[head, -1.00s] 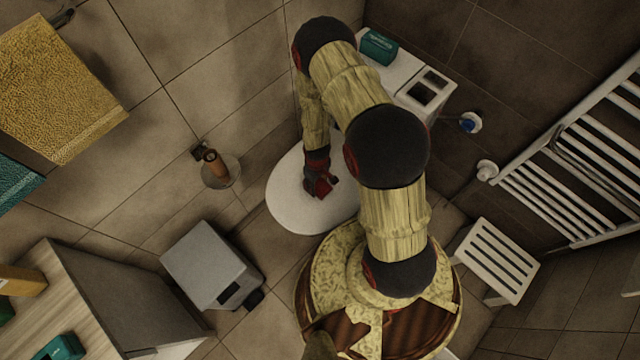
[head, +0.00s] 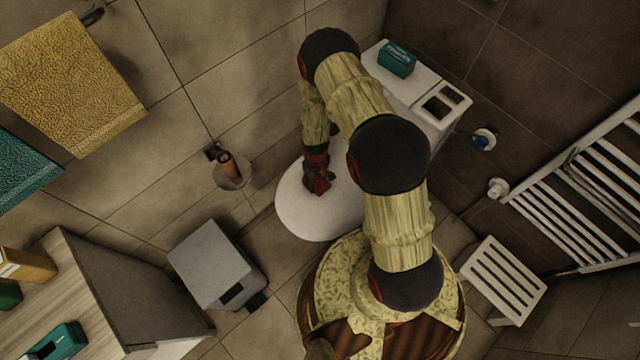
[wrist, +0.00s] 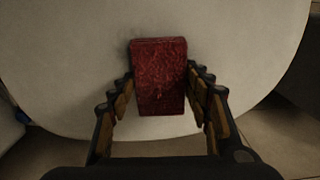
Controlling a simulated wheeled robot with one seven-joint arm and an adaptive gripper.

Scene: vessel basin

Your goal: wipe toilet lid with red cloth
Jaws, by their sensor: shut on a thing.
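The white toilet lid (head: 300,215) is closed and lies below my arm in the head view; it also fills much of the wrist view (wrist: 75,65). My gripper (head: 319,184) is over the lid's left part. In the wrist view my gripper (wrist: 160,88) is shut on the red cloth (wrist: 159,76), a folded block between its fingers. The cloth is at the lid surface; whether it touches cannot be told for sure. In the head view the cloth (head: 320,186) shows as a small red patch, and my arm hides the lid's right part.
A teal box (head: 397,60) stands on the cistern (head: 425,80). A brush holder (head: 229,170) is on the wall left of the lid. A grey bin (head: 212,266) stands lower left, a white slatted stool (head: 503,281) at right. A towel radiator (head: 570,190) lines the right wall.

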